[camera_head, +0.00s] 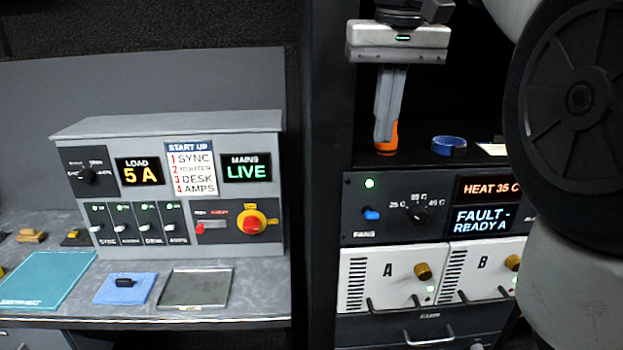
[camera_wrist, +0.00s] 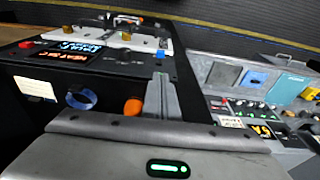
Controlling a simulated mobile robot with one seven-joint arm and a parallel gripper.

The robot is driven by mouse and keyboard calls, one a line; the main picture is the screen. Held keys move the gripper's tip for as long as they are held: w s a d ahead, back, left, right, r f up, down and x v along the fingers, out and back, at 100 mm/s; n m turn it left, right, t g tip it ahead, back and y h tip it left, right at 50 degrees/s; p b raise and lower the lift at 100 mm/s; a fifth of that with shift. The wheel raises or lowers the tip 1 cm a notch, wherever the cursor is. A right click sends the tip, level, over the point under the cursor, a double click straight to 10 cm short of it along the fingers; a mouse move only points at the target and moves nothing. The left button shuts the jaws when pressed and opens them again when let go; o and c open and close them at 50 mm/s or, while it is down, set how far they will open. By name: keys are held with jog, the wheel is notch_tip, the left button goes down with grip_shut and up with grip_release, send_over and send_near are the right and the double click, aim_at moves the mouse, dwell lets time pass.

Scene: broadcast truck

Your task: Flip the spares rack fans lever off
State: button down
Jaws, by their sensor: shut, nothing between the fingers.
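The spares rack fans lever is a small blue-tipped lever (camera_head: 371,214) above the label FANS, at the left end of the dark rack control panel (camera_head: 355,228). A green lamp (camera_head: 369,183) is lit above it. The lever's tip appears low, though its exact tilt is hard to tell. My gripper (camera_head: 385,120) points down in front of the open shelf, above and slightly right of the lever, apart from it. Its fingers are together and empty.
An orange object (camera_head: 391,138) and a blue tape roll (camera_head: 449,143) are on the shelf near my fingers. A dial, displays reading HEAT 35 C (camera_head: 489,188) and FAULT - READY A (camera_head: 481,219) are right of the lever. White units A (camera_head: 388,268) and B (camera_head: 483,263) sit below.

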jog(key=shift+w+r, duration=0.2)
jog(key=shift+w, duration=0.45)
jog(key=b, duration=0.3)
send_over(372, 213)
notch_tip(372, 213, down, 12)
jog(key=shift+f, duration=0.2)
jog(key=shift+s+f, duration=0.2)
jog(key=shift+f, duration=0.45)
jog(key=shift+f+b, duration=0.1)
jog(key=shift+b, duration=0.2)
jog(key=shift+s+f+b, duration=0.1)
jog(key=shift+b, duration=0.25)
jog(key=shift+s+t+b, duration=0.1)
jog(key=shift+t+b, duration=0.2)
